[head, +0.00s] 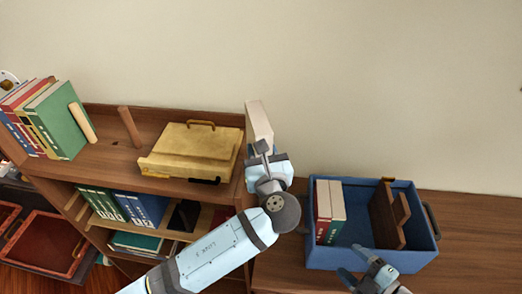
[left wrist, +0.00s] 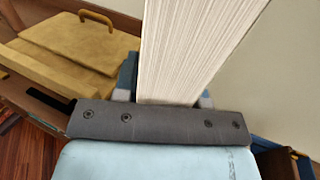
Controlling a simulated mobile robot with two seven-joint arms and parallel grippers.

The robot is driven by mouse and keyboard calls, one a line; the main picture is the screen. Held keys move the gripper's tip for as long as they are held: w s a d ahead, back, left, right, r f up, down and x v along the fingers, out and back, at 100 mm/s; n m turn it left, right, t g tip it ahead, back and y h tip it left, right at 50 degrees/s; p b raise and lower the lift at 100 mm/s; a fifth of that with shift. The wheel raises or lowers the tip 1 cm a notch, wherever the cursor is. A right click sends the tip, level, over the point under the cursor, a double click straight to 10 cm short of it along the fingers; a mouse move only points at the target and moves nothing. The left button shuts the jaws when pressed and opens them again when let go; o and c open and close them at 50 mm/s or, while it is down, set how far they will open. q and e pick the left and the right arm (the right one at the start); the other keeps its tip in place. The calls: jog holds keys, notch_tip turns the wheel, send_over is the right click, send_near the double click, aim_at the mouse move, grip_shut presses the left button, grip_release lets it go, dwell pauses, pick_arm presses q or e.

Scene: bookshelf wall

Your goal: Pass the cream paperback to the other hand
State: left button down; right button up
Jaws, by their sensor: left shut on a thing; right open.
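The cream paperback (head: 259,121) stands up out of my left gripper (head: 259,148), which is shut on its lower end. It is held in the air in front of the wall, right of the bookshelf top. In the left wrist view the paperback (left wrist: 195,45) shows its pale page edges, rising from between the fingers of the left gripper (left wrist: 168,98). My right gripper (head: 356,265) is open and empty at the bottom right, in front of the blue crate. It is well apart from the paperback.
The blue crate (head: 429,237) holds a red book (head: 323,212), a cream-coloured book (head: 338,205) and a brown wooden divider (head: 384,215). A yellow box (head: 188,150) and several upright books (head: 62,120) stand on the bookshelf (head: 150,185). The space above the crate is clear.

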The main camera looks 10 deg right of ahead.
jog(key=s+f+m+g+h, duration=0.2)
jog(key=s+f+m, duration=0.2)
jog(key=f+m, duration=0.35)
jog(key=a+m, duration=0.1)
jog(key=a, duration=0.1)
jog(key=w+a+f+m+h, duration=0.1)
jog(key=a+m, duration=0.1)
jog(key=w+a+m, duration=0.1)
jog(key=a+m, duration=0.1)
jog(key=shift+a+f, duration=0.1)
jog(key=shift+f, duration=0.25)
jog(key=shift+a+r+m+h, duration=0.15)
jog(key=shift+a+m+h, duration=0.15)
jog(key=shift+h, duration=0.2)
jog(key=shift+s+d+r+m+g+h, duration=0.1)
jog(key=shift+d+m+g+h, duration=0.1)
jog(key=shift+m+g+h, duration=0.15)
jog(key=shift+s+d+r+h, duration=0.1)
jog(key=shift+s+d+h, duration=0.25)
jog(key=shift+d, duration=0.2)
jog(key=shift+s, duration=0.1)
